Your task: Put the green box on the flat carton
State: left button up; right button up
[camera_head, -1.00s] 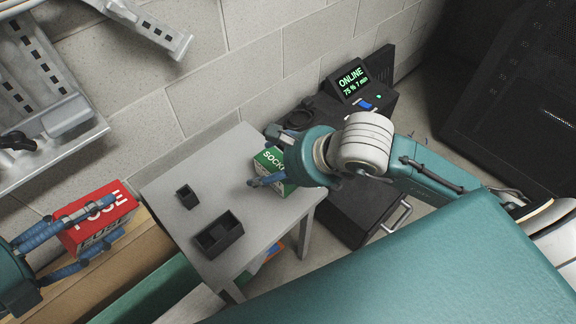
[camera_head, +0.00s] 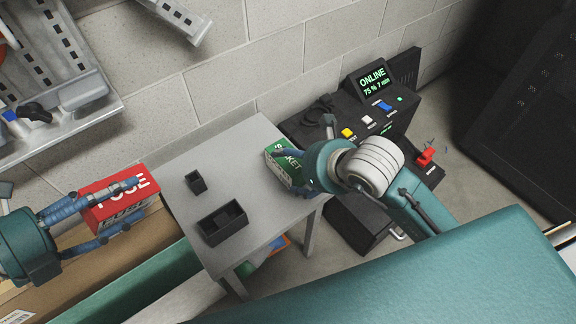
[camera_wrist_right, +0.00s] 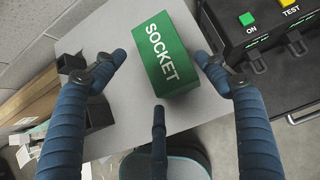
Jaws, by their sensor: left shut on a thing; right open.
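The green box (camera_head: 283,160), lettered "SOCKET", stands on the grey table (camera_head: 255,132) near its right edge. In the right wrist view the green box (camera_wrist_right: 167,60) lies ahead, between my open fingers. My right gripper (camera_head: 287,172) is open at the box's right side; contact is unclear. My left gripper (camera_head: 135,207) is shut on a red box (camera_head: 115,203) lettered "FUSE", at the left. A brown carton surface (camera_head: 95,243) lies below the red box; I cannot tell whether they touch or whether this is the flat carton.
Two small black bins, one small (camera_head: 195,182) and one larger (camera_head: 222,223), stand on the table. A black console (camera_head: 350,125) with coloured buttons is behind the right arm. A grey slotted rack (camera_head: 60,90) is at upper left. A green crate (camera_head: 150,283) stands left of the table.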

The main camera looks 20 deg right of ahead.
aim_at(290, 165)
jog(key=x, duration=0.6)
jog(key=shift+b, duration=0.4)
jog(key=c, duration=1.1)
jog(key=shift+r, duration=0.15)
